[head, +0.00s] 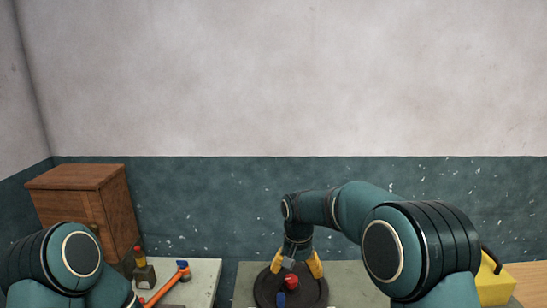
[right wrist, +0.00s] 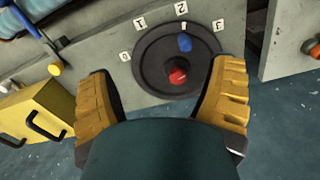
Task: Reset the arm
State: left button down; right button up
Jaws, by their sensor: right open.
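A dark round dial (right wrist: 150,68) is set on a grey panel. It also shows in the head view (head: 267,292). A red knob (right wrist: 178,76) sits at its middle. A blue piece (right wrist: 185,43) lies near the rim, close to the label 2 (right wrist: 181,9). Labels 0 (right wrist: 125,57), 1 (right wrist: 140,24) and 3 (right wrist: 218,26) also stand around the dial. My right gripper (head: 297,266) is open over the dial, its yellow fingers apart with nothing between them. In the right wrist view the fingers (right wrist: 165,100) are on either side, short of the knob. My left gripper is out of view.
A yellow box with dark handles (right wrist: 38,108) stands beside the panel; a yellow box also shows in the head view (head: 492,287). A left bench (head: 204,278) holds an orange-handled hammer (head: 166,283) and a red-topped item (head: 143,270). A wooden cabinet (head: 85,199) stands behind.

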jog(key=s+d+f+y, duration=0.15)
jog(key=s+f, duration=0.25)
jog(key=f, duration=0.4)
jog(key=s+d+f+y, duration=0.1)
jog(key=s+d+f, duration=0.1)
jog(key=s+f, duration=0.35)
jog(key=s+d+f+t+y, duration=0.1)
jog(key=s+f, duration=0.4)
jog(key=s, duration=0.3)
jog(key=s+f+t, duration=0.1)
jog(key=s+f, duration=0.4)
jog(key=s, duration=0.3)
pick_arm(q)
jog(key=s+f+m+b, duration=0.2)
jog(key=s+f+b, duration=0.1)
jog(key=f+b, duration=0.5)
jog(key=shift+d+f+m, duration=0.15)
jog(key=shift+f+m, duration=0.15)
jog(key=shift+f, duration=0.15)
pick_arm(e)
notch_tip(320, 180, down, 9)
jog(key=shift+s+r, duration=0.2)
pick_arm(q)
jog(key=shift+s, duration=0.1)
pick_arm(e)
jog(key=shift+a+y, duration=0.1)
jog(key=shift+y, duration=0.15)
dwell(2.7)
